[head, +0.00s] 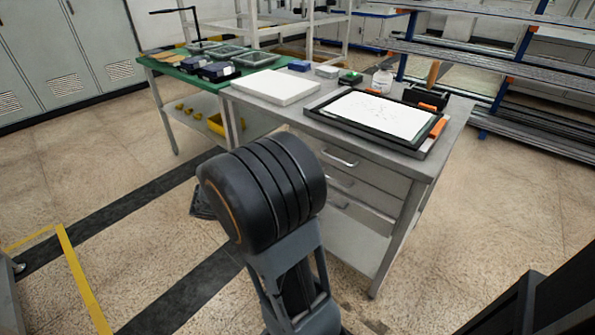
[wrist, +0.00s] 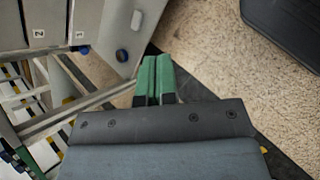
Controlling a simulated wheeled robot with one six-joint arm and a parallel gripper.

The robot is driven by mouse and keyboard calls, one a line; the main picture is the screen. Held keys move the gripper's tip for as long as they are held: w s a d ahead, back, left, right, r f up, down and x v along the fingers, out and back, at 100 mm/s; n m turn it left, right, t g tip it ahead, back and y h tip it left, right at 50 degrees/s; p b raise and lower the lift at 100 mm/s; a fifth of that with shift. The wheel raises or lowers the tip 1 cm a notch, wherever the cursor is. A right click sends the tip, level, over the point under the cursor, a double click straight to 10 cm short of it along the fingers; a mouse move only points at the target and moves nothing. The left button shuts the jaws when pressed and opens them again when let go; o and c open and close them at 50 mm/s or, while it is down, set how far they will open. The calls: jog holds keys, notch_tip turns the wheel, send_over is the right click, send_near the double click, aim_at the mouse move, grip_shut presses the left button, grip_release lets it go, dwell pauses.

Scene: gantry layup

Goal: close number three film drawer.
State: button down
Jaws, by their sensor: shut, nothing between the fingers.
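The grey bench in the head view has a stack of drawers with bar handles: a top drawer (head: 378,176), a middle drawer (head: 372,194) and a bottom drawer (head: 366,212). No numbers are readable on them there, and my arm hides their left ends. I cannot tell how far any drawer stands out. In the wrist view, grey panels carry the labels 2 (wrist: 38,33) and 1 (wrist: 80,35); no label 3 shows. My gripper (wrist: 156,64) has green fingers pressed together, empty, pointing over the floor to the right of these panels. The head view does not show the fingers.
On the grey bench top (head: 300,112) lie a white slab (head: 276,86) and a black-framed sheet (head: 380,112). A green-topped table (head: 185,72) stands behind left, a metal rack (head: 480,60) behind right.

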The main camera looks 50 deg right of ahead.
jog(key=w+d+f+n+h, duration=0.2)
jog(key=d+n, duration=0.1)
jog(key=d, duration=0.5)
jog(key=w+d+f+n+t+h+p, duration=0.1)
jog(key=w+d+f+n+h, duration=0.1)
jog(key=d, duration=0.7)
jog(key=w+d+f+n+t+h+p, duration=0.1)
jog(key=w+d+f+n+h, duration=0.1)
jog(key=d+n, duration=0.4)
jog(key=shift+w+x, duration=0.35)
jog(key=shift+x, duration=1.4)
jog(key=shift+f, duration=0.2)
jog(key=shift+d+r+b, duration=0.25)
jog(key=shift+d+b, duration=0.3)
jog(key=shift+d, duration=0.45)
